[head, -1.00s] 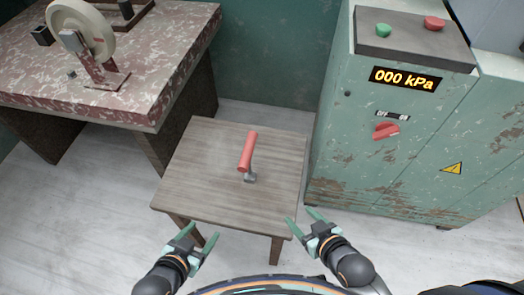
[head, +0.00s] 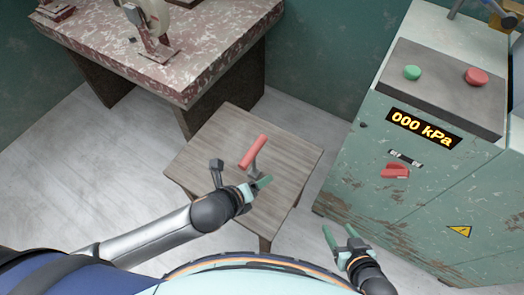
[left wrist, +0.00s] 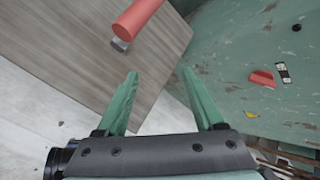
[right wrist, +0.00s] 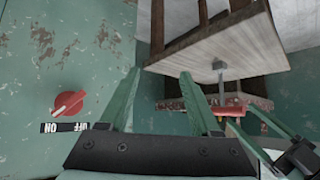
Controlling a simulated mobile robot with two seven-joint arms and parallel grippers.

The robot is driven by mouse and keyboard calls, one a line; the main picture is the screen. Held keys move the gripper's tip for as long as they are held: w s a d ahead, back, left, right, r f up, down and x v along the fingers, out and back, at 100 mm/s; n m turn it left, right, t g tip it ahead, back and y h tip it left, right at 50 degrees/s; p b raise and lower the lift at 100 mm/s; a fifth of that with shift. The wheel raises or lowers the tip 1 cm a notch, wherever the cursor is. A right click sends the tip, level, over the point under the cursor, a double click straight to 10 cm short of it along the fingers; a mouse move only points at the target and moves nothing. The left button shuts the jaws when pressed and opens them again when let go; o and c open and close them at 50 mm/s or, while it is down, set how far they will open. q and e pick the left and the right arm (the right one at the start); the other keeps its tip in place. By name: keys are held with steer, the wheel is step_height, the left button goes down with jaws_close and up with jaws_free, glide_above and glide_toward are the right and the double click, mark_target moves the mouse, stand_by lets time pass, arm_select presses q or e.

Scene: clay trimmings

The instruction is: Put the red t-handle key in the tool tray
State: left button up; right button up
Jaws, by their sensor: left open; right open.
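The red t-handle key (head: 253,151) is on the small wooden table, its red bar raised on a grey shaft. It also shows in the left wrist view (left wrist: 138,17), ahead of the fingertips, and in the right wrist view (right wrist: 228,110), upside down. My left gripper (head: 262,184) is over the table's near part, open and empty, just short of the key. Its two fingers (left wrist: 160,73) stand apart in the left wrist view. My right gripper (head: 339,232) is open and empty, right of the table near the cabinet. I see no tool tray in these views.
The small wooden table (head: 205,145) is otherwise bare. A red mottled bench (head: 215,45) with a machine on it stands behind left. A green cabinet (head: 350,180) with a pressure display, buttons and a red switch (head: 395,171) stands close on the right.

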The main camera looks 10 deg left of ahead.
mark_target(249, 159)
arm_select(q)
steer(key=w+a+r+m, duration=0.1)
steer(key=m, duration=0.2)
steer(key=a+r+m+y+p, duration=0.1)
steer(key=m, duration=0.2)
steer(key=w+a+r+m+p, duration=0.1)
steer(key=m, duration=0.2)
steer(key=shift+w+a+r+t+y, duration=0.1)
steer(key=shift+w+a+t+y, duration=0.1)
steer(key=shift+w+t+y, duration=0.15)
steer(key=shift+w+a+m, duration=0.2)
steer(key=shift+a+m, duration=0.2)
steer(key=shift+m, duration=0.4)
steer(key=b+x, duration=0.1)
steer(key=x, duration=0.5)
steer(key=b+x, duration=0.1)
steer(key=x, duration=0.4)
steer(key=shift+w+a+r+b, duration=0.1)
steer(key=shift+w+a+b, duration=0.1)
steer(key=shift+b, duration=0.1)
steer(key=shift+w+d+f, duration=0.1)
steer(key=shift+w+f, duration=0.3)
jaws_close()
arm_select(e)
steer(key=shift+d+f, duration=0.25)
steer(key=shift+d, duration=0.05)
